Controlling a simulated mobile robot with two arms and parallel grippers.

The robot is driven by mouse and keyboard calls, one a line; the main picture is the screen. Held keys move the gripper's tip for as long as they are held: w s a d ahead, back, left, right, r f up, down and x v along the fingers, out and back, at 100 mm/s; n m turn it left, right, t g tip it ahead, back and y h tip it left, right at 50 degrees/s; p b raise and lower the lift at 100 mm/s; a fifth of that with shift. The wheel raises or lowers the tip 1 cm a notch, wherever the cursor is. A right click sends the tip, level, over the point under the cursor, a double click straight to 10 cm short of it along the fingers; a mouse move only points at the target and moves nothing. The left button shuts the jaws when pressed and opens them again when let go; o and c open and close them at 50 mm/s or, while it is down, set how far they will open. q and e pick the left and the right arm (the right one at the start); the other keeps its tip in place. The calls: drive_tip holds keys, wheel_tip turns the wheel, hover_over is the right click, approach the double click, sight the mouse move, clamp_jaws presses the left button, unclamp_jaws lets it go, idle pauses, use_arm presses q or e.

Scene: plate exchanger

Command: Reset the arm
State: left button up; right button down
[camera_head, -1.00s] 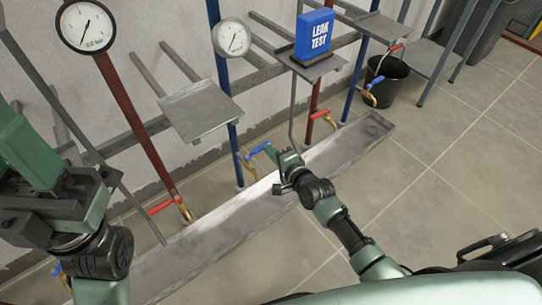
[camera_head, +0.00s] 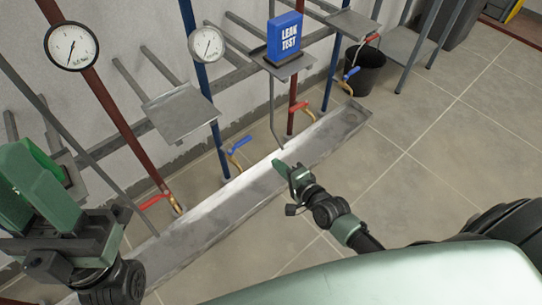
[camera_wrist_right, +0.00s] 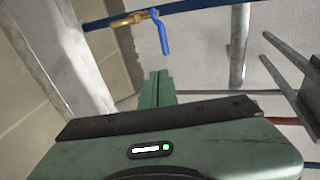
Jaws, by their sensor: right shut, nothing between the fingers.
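My right arm reaches in from the lower right. Its green right gripper (camera_head: 279,168) is shut and empty, over the long metal trough (camera_head: 215,212). In the right wrist view its fingers (camera_wrist_right: 157,88) are together with nothing between them. The valve with a blue lever (camera_head: 239,145) stands to the left of the right gripper, apart from it. That blue lever also shows in the right wrist view (camera_wrist_right: 160,32), beyond the fingertips. My left gripper (camera_head: 38,195) is at the left edge, with green fingers pointing up; its opening cannot be made out.
A red-handled valve (camera_head: 155,201) is on the left pipe. A blue "LEAK TEST" box (camera_head: 285,37) sits on a shelf. Two gauges (camera_head: 71,46) (camera_head: 207,44), a metal tray (camera_head: 181,117) and a black bucket (camera_head: 364,74) are along the wall. The tiled floor (camera_head: 455,140) at right is clear.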

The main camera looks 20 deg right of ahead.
drive_tip(key=shift+s+d+r, duration=0.1)
drive_tip(key=shift+s, duration=0.15)
idle(0.4)
